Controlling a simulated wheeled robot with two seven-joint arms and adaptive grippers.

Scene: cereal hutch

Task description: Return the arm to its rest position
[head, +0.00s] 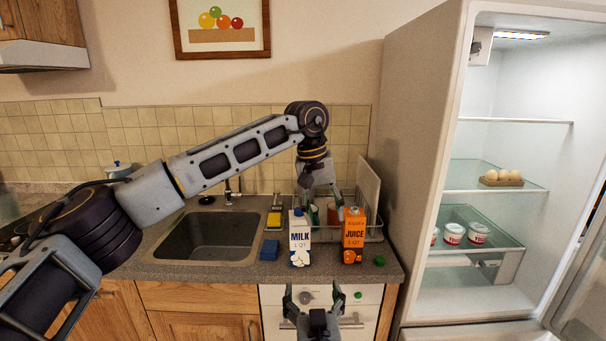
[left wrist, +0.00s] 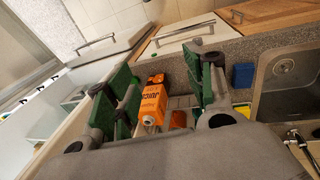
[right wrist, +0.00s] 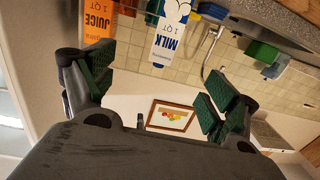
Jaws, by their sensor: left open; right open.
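My left arm reaches across from the left in the head view. Its gripper (head: 325,203) points down over the dish rack, behind the cartons, open and holding nothing. In the left wrist view the orange juice carton (left wrist: 153,103) shows between the spread green-padded fingers, apart from them. My right gripper (head: 321,297) is low in front of the counter, open and empty; its spread fingers also show in the right wrist view (right wrist: 157,92). The milk carton (head: 300,240) and the juice carton (head: 353,240) stand upright on the counter.
The dish rack (head: 374,232) stands behind the cartons. A sink (head: 206,238) is left, with a blue sponge (head: 270,249) beside it. A small green round thing (head: 379,261) lies right of the juice. The open fridge (head: 415,150) bounds the right side.

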